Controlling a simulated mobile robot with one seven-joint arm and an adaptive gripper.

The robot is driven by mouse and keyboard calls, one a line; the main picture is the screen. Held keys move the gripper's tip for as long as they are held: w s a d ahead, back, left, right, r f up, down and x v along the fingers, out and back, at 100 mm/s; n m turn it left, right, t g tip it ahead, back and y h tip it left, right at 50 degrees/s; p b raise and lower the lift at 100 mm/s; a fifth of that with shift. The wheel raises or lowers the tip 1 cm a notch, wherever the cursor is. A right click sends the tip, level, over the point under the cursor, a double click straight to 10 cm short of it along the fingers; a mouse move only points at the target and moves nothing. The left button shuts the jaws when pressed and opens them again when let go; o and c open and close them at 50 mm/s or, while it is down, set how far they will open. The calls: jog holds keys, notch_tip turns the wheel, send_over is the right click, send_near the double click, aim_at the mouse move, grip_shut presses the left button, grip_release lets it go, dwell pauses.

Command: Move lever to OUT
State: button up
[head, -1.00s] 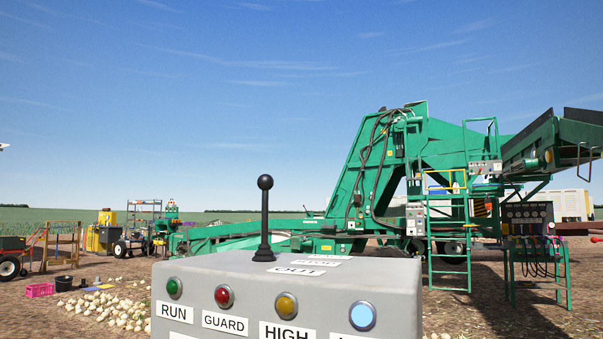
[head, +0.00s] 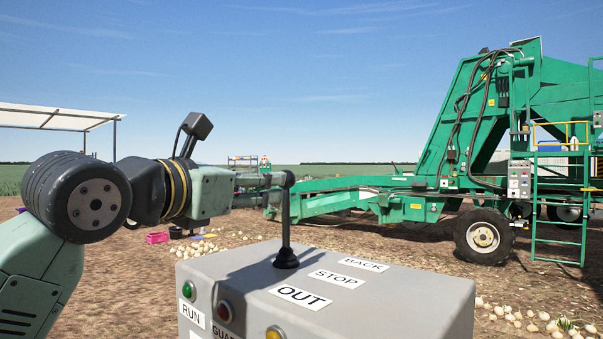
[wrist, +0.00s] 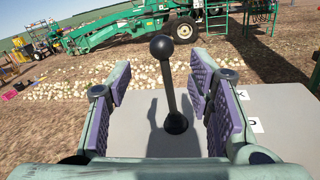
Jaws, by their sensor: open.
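The black lever (head: 286,225) with its ball knob rises near upright from a round base on top of the grey control box (head: 380,318). Labels BACK (head: 364,264), STOP (head: 337,279) and OUT (head: 300,297) lie in a row beside it, OUT nearest the front. My gripper (head: 272,187) reaches in from the left at the lever's upper part. Gaps show on both sides. The knob (wrist: 161,47) stands beyond the fingers.
Push buttons, green (head: 188,290) and red (head: 225,311) among them, line the box's front face. The green elevator machine (head: 470,150) stands behind on the right. Onions (head: 200,248) lie on the ground. The air above the box is clear apart from my arm.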

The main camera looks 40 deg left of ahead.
jog(key=p, duration=0.3)
send_over(286, 219)
jog(key=shift+w+a, duration=0.25)
jog(key=shift+w, duration=0.05)
jog(key=shift+c, duration=0.2)
grip_shut()
dwell(0.4)
